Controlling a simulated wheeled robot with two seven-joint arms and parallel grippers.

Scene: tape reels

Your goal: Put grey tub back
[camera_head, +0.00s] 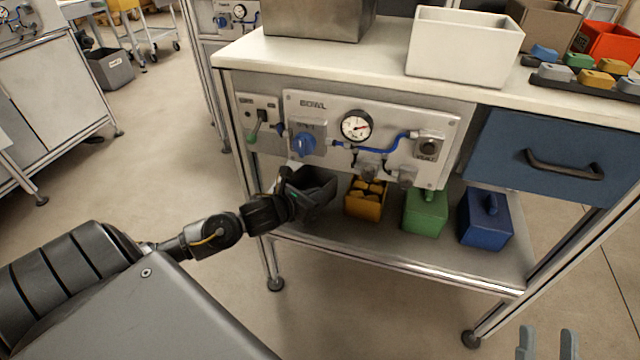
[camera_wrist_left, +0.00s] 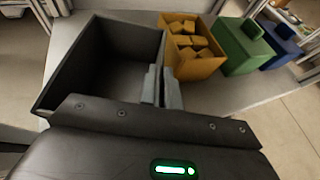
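The dark grey tub (camera_head: 318,196) is at the left end of the lower shelf, beside the yellow bin; I cannot tell whether its base touches the shelf. In the left wrist view the tub (camera_wrist_left: 85,75) looks empty. My left gripper (camera_head: 288,172) is at the tub's rim, and in the left wrist view its fingers (camera_wrist_left: 161,88) stand close on either side of the tub's wall, gripping it. My right gripper (camera_head: 547,344) shows only its two fingertips at the bottom right, apart and empty.
The lower shelf (camera_head: 385,236) also holds a yellow bin (camera_head: 362,208) of yellow blocks, a green lidded box (camera_head: 425,214) and a blue lidded box (camera_head: 486,220). A gauge panel (camera_head: 380,135) hangs above. A blue drawer (camera_head: 550,160) is at right. A white bin (camera_head: 463,50) stands on top.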

